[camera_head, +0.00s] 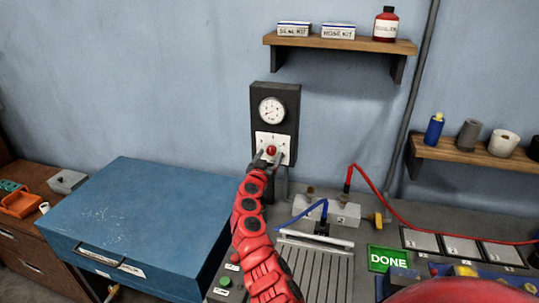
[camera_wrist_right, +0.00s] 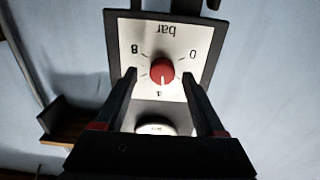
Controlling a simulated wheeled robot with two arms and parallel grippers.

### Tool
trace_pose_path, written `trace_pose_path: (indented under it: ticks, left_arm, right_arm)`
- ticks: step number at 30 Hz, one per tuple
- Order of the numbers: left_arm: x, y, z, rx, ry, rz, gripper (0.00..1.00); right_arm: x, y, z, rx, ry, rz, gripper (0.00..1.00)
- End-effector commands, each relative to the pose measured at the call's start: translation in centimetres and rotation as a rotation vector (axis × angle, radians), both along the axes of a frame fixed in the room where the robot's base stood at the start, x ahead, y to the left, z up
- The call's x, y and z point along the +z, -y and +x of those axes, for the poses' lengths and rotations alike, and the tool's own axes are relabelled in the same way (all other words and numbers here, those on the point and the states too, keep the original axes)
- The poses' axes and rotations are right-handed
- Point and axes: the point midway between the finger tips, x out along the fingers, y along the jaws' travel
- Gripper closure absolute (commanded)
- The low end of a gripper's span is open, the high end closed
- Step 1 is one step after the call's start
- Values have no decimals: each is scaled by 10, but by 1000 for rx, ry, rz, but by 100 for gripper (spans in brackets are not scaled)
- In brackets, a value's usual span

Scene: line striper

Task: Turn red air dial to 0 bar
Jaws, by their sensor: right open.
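The red air dial (camera_head: 271,150) is a round red knob on a white plate (camera_head: 283,139) of a dark wall panel, below a round gauge (camera_head: 272,110). In the right wrist view the knob (camera_wrist_right: 162,73) appears upside down, with 0 at the right, 8 at the left and 4 below. Its pale mark points toward the 4. My right gripper (camera_head: 269,160) is open in front of the panel. In the wrist view its two fingers (camera_wrist_right: 164,88) stand on either side of the knob, with gaps between. My left gripper is not in view.
A wooden shelf (camera_head: 340,43) with kit boxes and a red bottle hangs at upper right of the panel. A blue case (camera_head: 150,220) stands at left. A workbench (camera_head: 350,262) below holds a grey block with blue and red hoses and a green DONE sign (camera_head: 388,260).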

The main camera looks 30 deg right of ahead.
Motion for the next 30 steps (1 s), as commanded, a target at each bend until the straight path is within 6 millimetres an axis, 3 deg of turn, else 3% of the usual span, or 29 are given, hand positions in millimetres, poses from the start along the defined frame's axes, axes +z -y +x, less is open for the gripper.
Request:
trace_pose_path:
  ticks: [15,27,30]
  left_arm:
    - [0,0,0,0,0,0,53]
    - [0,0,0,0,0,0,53]
    - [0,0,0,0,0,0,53]
  right_arm:
    - [-2,6,9,7,-6,2,28]
    - [-2,6,9,7,-6,0,99]
    - [-2,6,9,7,-6,0,100]
